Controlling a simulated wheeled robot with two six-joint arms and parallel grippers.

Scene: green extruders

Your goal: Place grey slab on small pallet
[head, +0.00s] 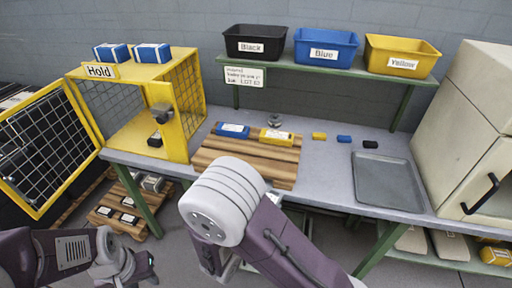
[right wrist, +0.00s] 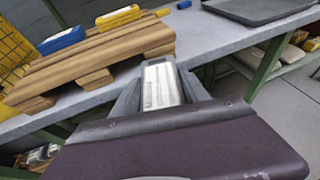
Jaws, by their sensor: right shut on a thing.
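My right gripper (right wrist: 160,75) is shut on a light grey slab (right wrist: 161,87) in the right wrist view. The slab is held upright between the fingers, close beside the wooden pallet (right wrist: 85,65) on the bench. In the head view my right arm hides this gripper and the slab. The pallet (head: 215,162) carries a blue slab (head: 232,131) and a yellow slab (head: 277,137), both near its back edge; its front part is bare where visible. My left gripper (head: 140,266) is low at the left, away from the bench; its jaws are unclear.
A yellow Hold cage (head: 180,140) stands open left of the pallet. Black (head: 250,50), blue (head: 326,58) and yellow (head: 400,65) bins are on the shelf. Small blocks and a grey tray (head: 385,182) lie to the right. A floor pallet (head: 122,222) holds several items.

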